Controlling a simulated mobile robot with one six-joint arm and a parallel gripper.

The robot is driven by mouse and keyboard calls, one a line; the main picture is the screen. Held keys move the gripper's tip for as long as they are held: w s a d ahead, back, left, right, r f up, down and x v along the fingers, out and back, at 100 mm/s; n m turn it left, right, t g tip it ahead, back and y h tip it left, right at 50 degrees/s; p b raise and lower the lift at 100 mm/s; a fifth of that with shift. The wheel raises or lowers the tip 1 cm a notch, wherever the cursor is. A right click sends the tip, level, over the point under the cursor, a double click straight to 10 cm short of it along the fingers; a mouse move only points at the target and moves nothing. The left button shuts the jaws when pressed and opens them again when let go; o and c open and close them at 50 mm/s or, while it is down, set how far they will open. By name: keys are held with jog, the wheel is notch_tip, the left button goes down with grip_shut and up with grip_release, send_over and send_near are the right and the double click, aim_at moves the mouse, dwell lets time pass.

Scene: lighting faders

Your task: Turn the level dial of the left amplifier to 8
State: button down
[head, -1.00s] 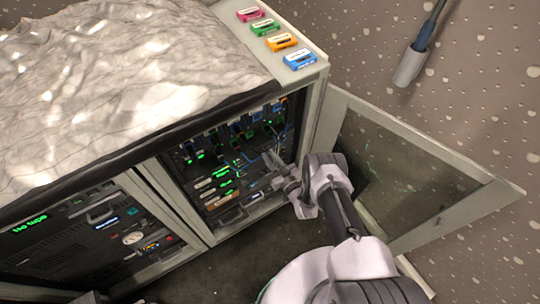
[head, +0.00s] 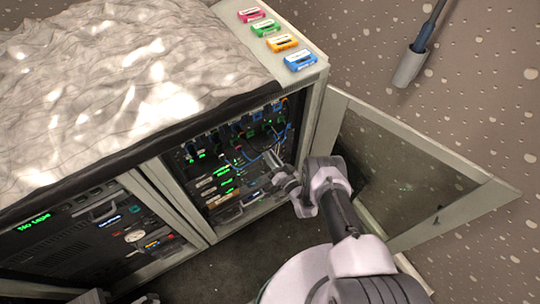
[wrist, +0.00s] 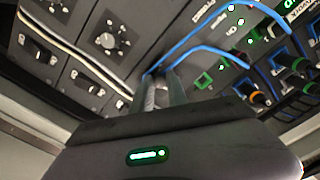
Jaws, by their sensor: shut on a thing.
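My gripper (wrist: 164,86) reaches into the open right bay of the rack, where it also shows in the head view (head: 268,158). Its two fingers are shut at the front panel on a small part that looks like a dial, mostly hidden between them. I cannot read its setting or tell which amplifier it belongs to.
Blue cables (wrist: 210,50) run close beside the fingertips. Coloured plugs (wrist: 258,97) stand to the right. The open glass door (head: 410,170) is to the right of my arm. Several coloured cassettes (head: 282,41) lie on the cabinet top.

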dwell(0.4)
jog(key=c, duration=1.3)
grip_release()
jog(key=p+v, duration=0.1)
jog(key=v, duration=1.6)
jog(key=shift+s+d, duration=0.2)
